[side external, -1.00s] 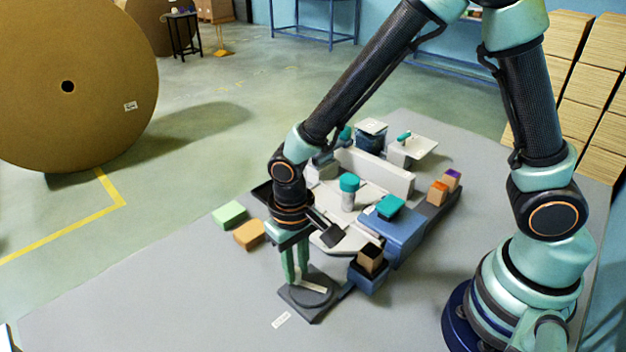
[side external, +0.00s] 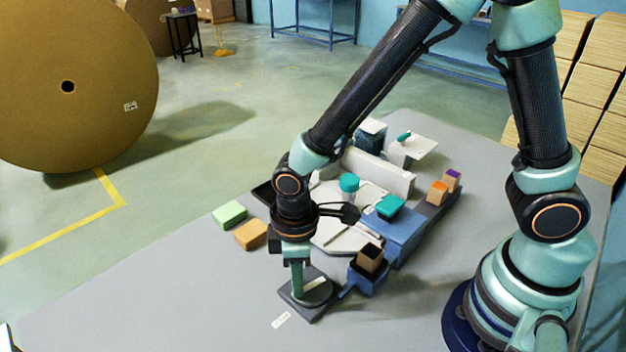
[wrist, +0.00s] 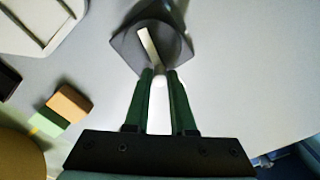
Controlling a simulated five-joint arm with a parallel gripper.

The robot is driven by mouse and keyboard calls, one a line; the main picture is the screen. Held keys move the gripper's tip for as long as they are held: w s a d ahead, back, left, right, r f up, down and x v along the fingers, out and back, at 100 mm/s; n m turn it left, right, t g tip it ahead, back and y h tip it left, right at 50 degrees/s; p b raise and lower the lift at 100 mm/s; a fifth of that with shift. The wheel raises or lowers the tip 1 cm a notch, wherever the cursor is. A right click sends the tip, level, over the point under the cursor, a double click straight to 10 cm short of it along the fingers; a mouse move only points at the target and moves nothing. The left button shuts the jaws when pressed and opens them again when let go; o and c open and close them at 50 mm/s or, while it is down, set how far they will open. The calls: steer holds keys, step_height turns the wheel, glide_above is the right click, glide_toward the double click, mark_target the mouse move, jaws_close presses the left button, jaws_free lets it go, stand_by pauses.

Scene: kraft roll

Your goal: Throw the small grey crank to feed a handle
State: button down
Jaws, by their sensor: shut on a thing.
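The small grey crank is a dark grey base plate (side external: 290,302) with a round grey disc and a pale bar (side external: 316,283) across it, on the near side of the machine. In the wrist view the pale bar (wrist: 149,46) runs over the disc to my fingertips. My gripper (side external: 297,294) points down over the crank; in the wrist view my gripper (wrist: 160,76) has its green fingers close together at the bar's near end, shut on the crank. The fingers hide the gripped part. I cannot tell which part is a handle to be fed.
The pale machine bed (side external: 335,236) stands just behind. A blue box (side external: 367,280) holding a tan block (side external: 370,257) is right of the crank. Green (side external: 229,214) and orange (side external: 251,234) blocks lie to the left.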

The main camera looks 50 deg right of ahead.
steer(key=shift+s+a+n, duration=0.1)
steer(key=shift+s+n, duration=0.05)
steer(key=shift+n, duration=0.6)
steer(key=shift+s+a+n, duration=0.1)
steer(key=shift+s+n, duration=0.05)
steer(key=shift+n, duration=0.6)
steer(key=c, duration=0.8)
jaws_free()
steer(key=shift+d, duration=0.1)
steer(key=shift+o, duration=0.2)
step_height(320, 180, up, 12)
steer(key=shift+s, duration=0.15)
steer(key=shift+r, duration=0.1)
